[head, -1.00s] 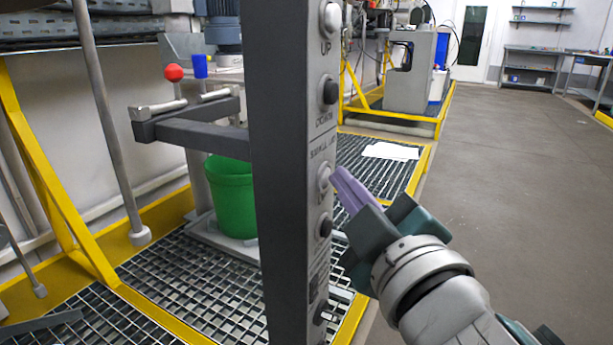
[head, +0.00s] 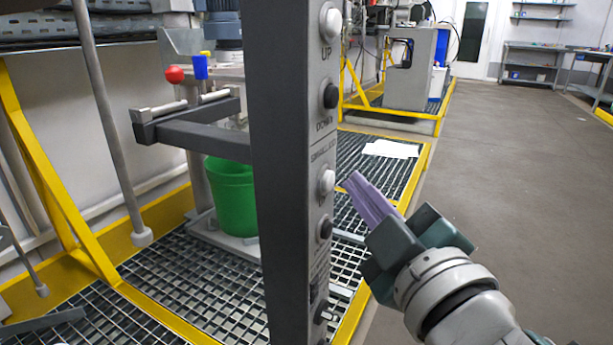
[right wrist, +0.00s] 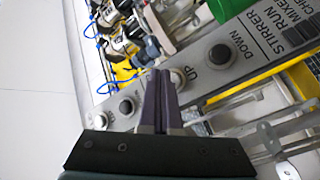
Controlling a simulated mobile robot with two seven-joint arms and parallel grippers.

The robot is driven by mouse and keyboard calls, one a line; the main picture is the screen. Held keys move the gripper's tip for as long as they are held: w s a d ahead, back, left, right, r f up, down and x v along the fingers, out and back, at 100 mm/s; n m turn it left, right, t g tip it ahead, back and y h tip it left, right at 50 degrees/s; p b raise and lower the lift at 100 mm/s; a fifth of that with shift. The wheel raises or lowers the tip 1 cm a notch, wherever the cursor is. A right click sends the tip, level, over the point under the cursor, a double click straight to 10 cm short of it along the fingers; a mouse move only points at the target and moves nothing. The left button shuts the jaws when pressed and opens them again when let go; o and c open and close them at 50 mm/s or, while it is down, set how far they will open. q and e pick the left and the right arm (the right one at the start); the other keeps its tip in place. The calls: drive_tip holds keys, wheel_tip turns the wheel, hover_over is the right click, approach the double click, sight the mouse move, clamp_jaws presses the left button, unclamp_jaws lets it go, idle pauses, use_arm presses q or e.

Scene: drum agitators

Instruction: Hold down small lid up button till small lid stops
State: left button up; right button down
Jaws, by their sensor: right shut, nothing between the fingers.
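The small lid up button (head: 326,182) is a pale round button on the dark upright control panel (head: 285,200), just under the "SMALL LID" lettering. It also shows in the right wrist view as the pale button (right wrist: 178,76) next to "UP". My right gripper (head: 353,182) is shut and empty, its purple fingers pointing at the panel. In the head view a small gap shows between the fingertips and the button. In the right wrist view the fingertips (right wrist: 160,73) lie just left of the button. The small lid cannot be made out for certain. My left gripper is not in view.
A dark down button (head: 326,227) sits just below. Another pale up button (head: 330,22) and dark down button (head: 330,95) are higher on the panel. A green bucket (head: 232,197) stands behind the panel. Open floor (head: 510,180) lies to the right.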

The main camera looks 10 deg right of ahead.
drive_tip(key=s+d+p, duration=0.1)
drive_tip(key=d, duration=0.1)
drive_tip(key=s+d+p, duration=0.1)
drive_tip(key=s+d, duration=0.1)
drive_tip(key=shift+d, duration=0.1)
drive_tip(key=shift+w, duration=0.1)
idle(0.3)
